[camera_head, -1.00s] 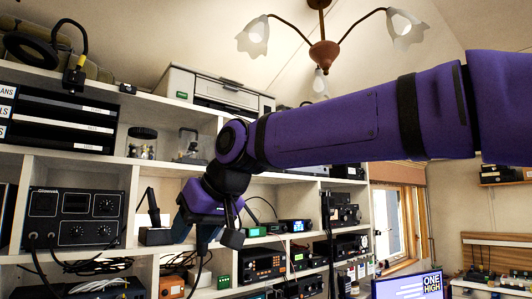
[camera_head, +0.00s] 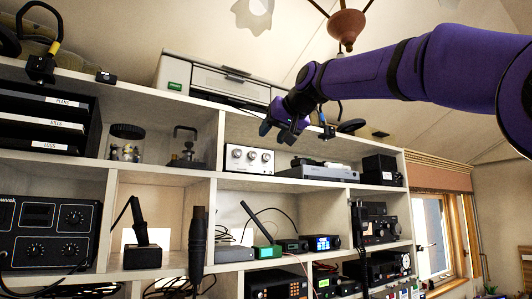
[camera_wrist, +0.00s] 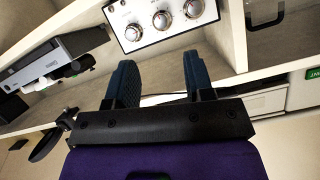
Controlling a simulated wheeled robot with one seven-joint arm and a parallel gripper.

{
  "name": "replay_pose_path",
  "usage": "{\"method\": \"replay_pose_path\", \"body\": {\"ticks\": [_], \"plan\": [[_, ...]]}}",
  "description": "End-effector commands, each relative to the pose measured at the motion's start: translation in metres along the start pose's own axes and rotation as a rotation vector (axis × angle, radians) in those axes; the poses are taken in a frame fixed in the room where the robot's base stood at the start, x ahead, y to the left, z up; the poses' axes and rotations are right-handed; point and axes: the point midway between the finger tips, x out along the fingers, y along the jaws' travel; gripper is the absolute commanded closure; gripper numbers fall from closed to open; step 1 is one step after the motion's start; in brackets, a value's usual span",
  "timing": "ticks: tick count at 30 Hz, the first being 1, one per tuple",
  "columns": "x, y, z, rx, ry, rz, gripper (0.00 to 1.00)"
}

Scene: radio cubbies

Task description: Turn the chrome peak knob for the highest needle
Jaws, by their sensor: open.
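A small silver box with three chrome knobs (camera_head: 249,159) stands on an upper shelf, below and left of my gripper. It also shows at the top of the wrist view (camera_wrist: 160,22), tilted, with its knobs in a row. Its labels are too small to read, so I cannot tell which knob is the peak one. My gripper (camera_head: 275,133) is open and empty in front of the shelf edge above the box. In the wrist view its two dark fingers (camera_wrist: 160,72) are apart and point toward the box, touching nothing. I cannot make out a needle on the box.
A white printer (camera_head: 215,80) sits on top of the shelving, close to my gripper. A flat grey device (camera_head: 323,172) stands right of the knob box. A glass jar (camera_head: 125,145) and a Morse key (camera_head: 186,150) are further left.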

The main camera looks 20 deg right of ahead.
Motion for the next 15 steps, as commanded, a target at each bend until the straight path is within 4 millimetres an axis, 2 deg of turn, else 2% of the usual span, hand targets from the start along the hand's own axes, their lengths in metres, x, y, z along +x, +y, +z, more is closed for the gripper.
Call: {"method": "replay_pose_path", "body": {"ticks": [9,15], "plan": [[0.058,0.001,0.001,-0.001,-0.003,0.001,0.52],[0.079,0.0,0.0,-0.001,-0.001,0.001,0.52]]}}
